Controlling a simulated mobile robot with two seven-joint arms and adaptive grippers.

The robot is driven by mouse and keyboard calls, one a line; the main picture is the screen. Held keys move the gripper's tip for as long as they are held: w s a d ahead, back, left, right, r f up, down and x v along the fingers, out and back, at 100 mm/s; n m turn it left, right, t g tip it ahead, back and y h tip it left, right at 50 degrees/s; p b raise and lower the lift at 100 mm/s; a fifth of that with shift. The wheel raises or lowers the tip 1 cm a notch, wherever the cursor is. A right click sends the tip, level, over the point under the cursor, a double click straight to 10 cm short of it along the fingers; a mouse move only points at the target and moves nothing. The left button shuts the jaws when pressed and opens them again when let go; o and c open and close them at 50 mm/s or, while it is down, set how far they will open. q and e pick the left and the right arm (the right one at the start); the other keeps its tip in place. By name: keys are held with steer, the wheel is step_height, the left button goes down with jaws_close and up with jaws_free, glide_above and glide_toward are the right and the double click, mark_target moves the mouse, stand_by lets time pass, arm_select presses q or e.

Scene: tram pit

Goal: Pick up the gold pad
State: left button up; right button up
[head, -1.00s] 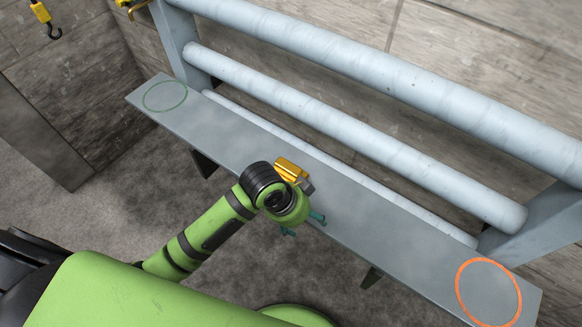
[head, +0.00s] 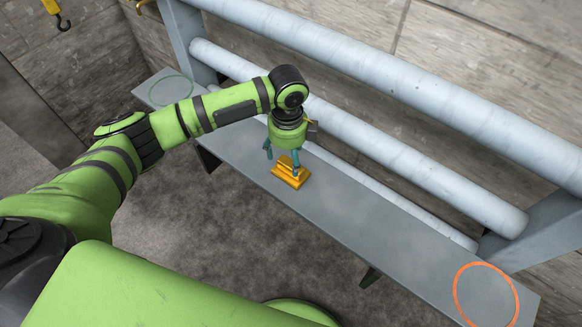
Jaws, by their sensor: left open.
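The gold pad (head: 290,177) is a small stepped yellow block. It rests on the grey shelf (head: 345,212), near its front edge and around the middle of its length. My left gripper (head: 282,164) points down just above and behind the pad, its teal fingers apart. One finger is left of the pad; the other overlaps the pad's right upper part in the picture. I cannot tell whether that finger touches it. My right gripper does not show.
An orange ring (head: 486,294) marks the shelf's right end and a green ring (head: 171,91) its left end. Thick grey pipes (head: 420,160) run behind the shelf. A yellow hook (head: 57,14) hangs at upper left. The shelf right of the pad is clear.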

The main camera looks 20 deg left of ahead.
mark_target(289, 166)
arm_select(q)
step_height(289, 166, down, 5)
steer(key=shift+r+p, duration=0.2)
steer(key=shift+p, duration=0.45)
steer(key=shift+f, duration=0.35)
steer(key=c, duration=1.4)
steer(key=shift+w+r, duration=0.1)
steer(key=shift+r, duration=0.35)
steer(key=r, duration=0.1)
steer(key=r+b, duration=0.1)
steer(key=d+r, duration=0.1)
steer(key=shift+s+r, duration=0.25)
steer(key=shift+r, duration=0.05)
steer(key=s+d+r+b, duration=0.2)
steer(key=s+d+r, duration=0.4)
steer(key=d, duration=0.2)
steer(key=shift+s+d+r, duration=0.25)
steer(key=shift+s+r, duration=0.05)
steer(key=shift+r, duration=0.05)
